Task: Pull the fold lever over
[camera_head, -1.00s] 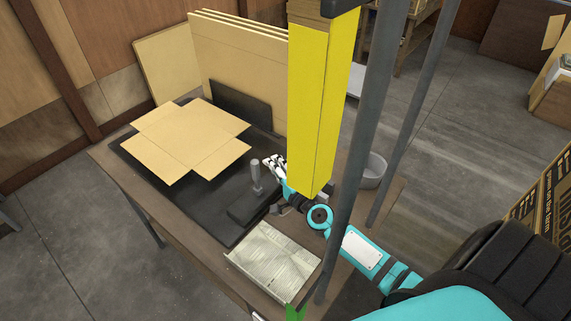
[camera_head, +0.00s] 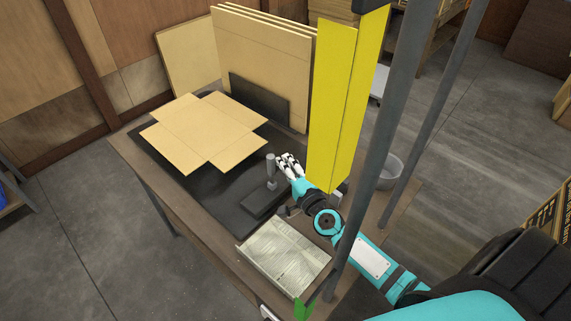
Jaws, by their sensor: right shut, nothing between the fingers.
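The fold lever (camera_head: 270,169) is a short grey upright handle on a dark base block (camera_head: 262,203) on the table. My right gripper (camera_head: 283,159) is shut and empty, just right of the lever's top; I cannot tell whether it touches it. A flat cross-shaped cardboard blank (camera_head: 205,130) lies on the black fold plate (camera_head: 180,184) to the left of the lever. My left gripper is not in view.
A yellow panel (camera_head: 340,105) and a grey post (camera_head: 375,160) stand close to my right arm. A light ribbed tray (camera_head: 284,256) lies at the table's near edge. Cardboard sheets (camera_head: 262,45) stand behind the blank. A grey bowl (camera_head: 390,170) is at right.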

